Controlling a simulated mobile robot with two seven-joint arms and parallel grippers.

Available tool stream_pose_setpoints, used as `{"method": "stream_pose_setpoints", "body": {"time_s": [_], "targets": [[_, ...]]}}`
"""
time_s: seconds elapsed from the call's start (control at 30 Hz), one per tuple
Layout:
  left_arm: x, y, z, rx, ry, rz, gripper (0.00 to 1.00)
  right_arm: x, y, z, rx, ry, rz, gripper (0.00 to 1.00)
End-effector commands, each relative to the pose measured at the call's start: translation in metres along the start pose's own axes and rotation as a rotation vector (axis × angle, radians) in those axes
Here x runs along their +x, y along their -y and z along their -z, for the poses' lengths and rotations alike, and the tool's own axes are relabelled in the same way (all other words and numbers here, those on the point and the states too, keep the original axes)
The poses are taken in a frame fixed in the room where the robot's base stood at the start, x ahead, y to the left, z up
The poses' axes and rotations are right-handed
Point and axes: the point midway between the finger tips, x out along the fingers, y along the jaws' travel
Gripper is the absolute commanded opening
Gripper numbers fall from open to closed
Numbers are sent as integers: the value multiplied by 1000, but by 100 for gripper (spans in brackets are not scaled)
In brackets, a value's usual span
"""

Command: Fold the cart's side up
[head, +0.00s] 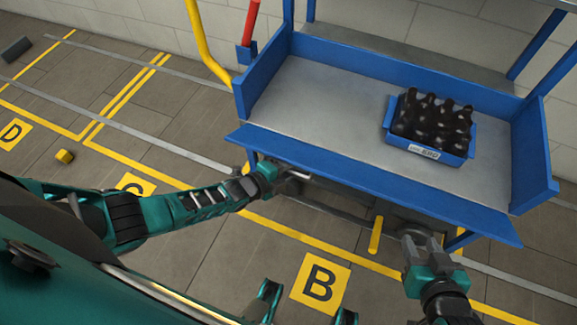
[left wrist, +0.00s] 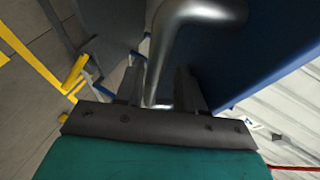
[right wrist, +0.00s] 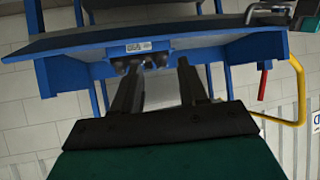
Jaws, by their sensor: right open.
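The blue cart (head: 350,100) has a grey deck, and its near side (head: 370,187) hangs folded outward below deck level. A bent silver handle (left wrist: 185,20) is under the left end of that side. My left gripper (head: 283,174) is at this handle; in the left wrist view its fingers (left wrist: 160,90) lie close on both sides of the tube. My right gripper (head: 412,238) is below and in front of the side's right half, apart from it. In the right wrist view its fingers (right wrist: 162,75) are spread and empty, pointing toward the side (right wrist: 190,35).
A blue crate (head: 443,156) of dark bottles stands on the deck's right part; it also shows in the right wrist view (right wrist: 140,46). A yellow bent pipe (head: 203,45) and red bar (head: 250,22) are left of the cart. A yellow block (head: 65,156) lies on the floor.

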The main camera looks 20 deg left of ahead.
Motion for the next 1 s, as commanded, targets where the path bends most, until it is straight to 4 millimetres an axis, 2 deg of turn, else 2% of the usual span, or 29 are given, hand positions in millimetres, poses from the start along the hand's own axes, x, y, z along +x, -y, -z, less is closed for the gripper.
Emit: {"method": "stream_pose_setpoints", "body": {"time_s": [0.17,0.3,0.5,0.7,0.83,1.0], "targets": [[-11,5,1,0,-2,7,42,-4,0,7,-2,-3,-1,43],[-37,6,0,-1,0,4,42,-11,-4,15,-10,-7,-9,43],[-83,5,0,0,0,3,42,-19,-13,16,-18,-2,-30,43],[-116,2,0,0,0,1,42,-24,-16,18,-18,3,-36,43],[-126,1,0,1,0,1,42,-26,-15,20,-17,3,-34,43],[-129,0,0,0,0,0,42,-26,-13,21,-17,2,-31,43]]}}
